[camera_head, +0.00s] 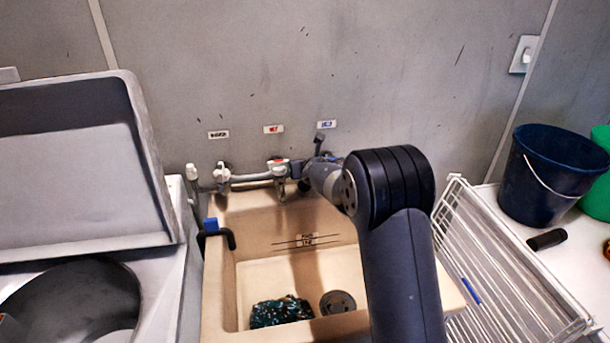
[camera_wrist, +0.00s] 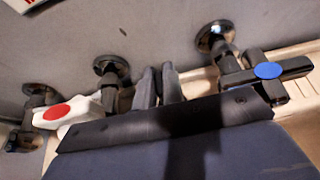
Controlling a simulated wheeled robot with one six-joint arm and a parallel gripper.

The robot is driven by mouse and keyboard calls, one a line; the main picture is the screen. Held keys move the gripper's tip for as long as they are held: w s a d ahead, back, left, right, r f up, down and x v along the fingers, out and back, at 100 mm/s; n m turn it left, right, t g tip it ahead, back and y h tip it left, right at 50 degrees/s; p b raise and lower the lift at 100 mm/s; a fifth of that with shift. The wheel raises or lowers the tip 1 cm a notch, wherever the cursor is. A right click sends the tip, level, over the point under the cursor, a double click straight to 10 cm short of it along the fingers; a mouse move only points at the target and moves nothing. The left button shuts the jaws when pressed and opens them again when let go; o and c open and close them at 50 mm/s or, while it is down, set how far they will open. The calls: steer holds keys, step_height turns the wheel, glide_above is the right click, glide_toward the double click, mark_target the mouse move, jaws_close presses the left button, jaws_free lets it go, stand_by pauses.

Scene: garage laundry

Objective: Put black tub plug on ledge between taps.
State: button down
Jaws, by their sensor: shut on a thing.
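My gripper (camera_wrist: 158,72) points at the back ledge between the taps; its two grey fingers are close together with a narrow gap. The black tub plug does not show clearly; what the fingers hold is hidden by them and by the gripper body. The red-marked tap (camera_wrist: 57,112) is left of the fingers and the blue-marked tap (camera_wrist: 268,70) is right of them. The beige ledge (camera_wrist: 292,58) shows at the right in the wrist view. In the head view, my arm hides the fingertips; the red-marked tap (camera_head: 278,164) shows beside my wrist.
The beige tub (camera_head: 215,290) holds a dark patterned cloth (camera_head: 281,311) and a round drain (camera_head: 337,302). An open-lidded washer (camera_head: 75,170) stands left. A white wire rack (camera_head: 500,275) and a dark blue bucket (camera_head: 550,175) are right. Pipes run along the wall.

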steer(key=shift+f+b, duration=0.3)
steer(key=shift+f, duration=0.5)
steer(key=shift+f, duration=0.15)
steer(key=c, duration=1.5)
jaws_free()
steer(key=shift+r, duration=0.25)
steer(key=shift+s, duration=0.3)
steer(key=b+v, duration=0.1)
steer(key=v, duration=1)
steer(key=shift+s+d+r+b, duration=0.1)
steer(key=shift+s+r+b, duration=0.1)
steer(key=shift+b, duration=0.2)
